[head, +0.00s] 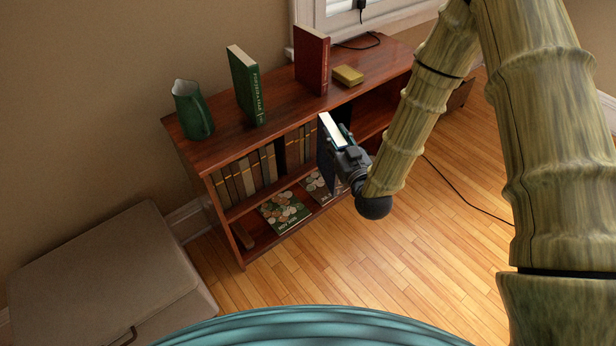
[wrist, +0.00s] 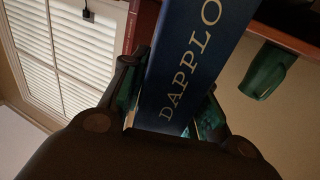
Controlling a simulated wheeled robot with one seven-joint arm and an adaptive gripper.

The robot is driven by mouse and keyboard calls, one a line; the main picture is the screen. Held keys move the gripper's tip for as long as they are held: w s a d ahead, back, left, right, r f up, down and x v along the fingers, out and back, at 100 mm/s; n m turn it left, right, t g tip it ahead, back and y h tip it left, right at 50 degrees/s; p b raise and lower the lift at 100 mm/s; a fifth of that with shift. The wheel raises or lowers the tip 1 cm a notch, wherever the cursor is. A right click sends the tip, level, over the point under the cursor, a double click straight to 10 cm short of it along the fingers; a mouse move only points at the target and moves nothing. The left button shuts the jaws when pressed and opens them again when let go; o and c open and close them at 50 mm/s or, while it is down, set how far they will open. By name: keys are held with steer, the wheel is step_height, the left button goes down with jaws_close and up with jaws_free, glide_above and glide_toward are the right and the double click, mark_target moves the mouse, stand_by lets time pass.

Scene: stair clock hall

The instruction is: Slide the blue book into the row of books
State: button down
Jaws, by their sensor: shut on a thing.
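The blue book (wrist: 195,60) fills the middle of the wrist view, with light lettering reading "DAPPLO" on its spine. My gripper (wrist: 172,112) is shut on it, one finger on each side. In the head view my gripper (head: 347,147) holds the blue book (head: 326,152) upright in front of the shelf, its pale page edge facing up. The row of brown books (head: 250,175) stands in the upper compartment of the low wooden bookcase (head: 208,158). A dark gap (head: 281,154) shows among the books. The held book and gripper hide the row's right part.
On the bookcase top stand a green jug (head: 192,110), a green book (head: 246,86), a red book (head: 311,60) and a small yellow box (head: 347,75). Flat books (head: 284,212) lie on the lower shelf. A beige ottoman (head: 105,275) is at left. A cable (head: 465,195) crosses the open floor.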

mark_target(325, 166)
steer(key=w+a+f+n+g+y+b, duration=0.1)
steer(key=w+a+f+n+y+b, duration=0.1)
steer(key=f+b, duration=0.6)
steer(key=w+a+f+n+g+y+b, duration=0.1)
steer(key=w+a+f+y+b, duration=0.2)
steer(key=f+b, duration=0.6)
steer(key=a+b, duration=0.2)
steer(key=b, duration=0.3)
steer(key=shift+a+f+n+g, duration=0.2)
steer(key=shift+n+g, duration=0.1)
steer(key=shift+n, duration=0.1)
steer(key=shift+s, duration=0.1)
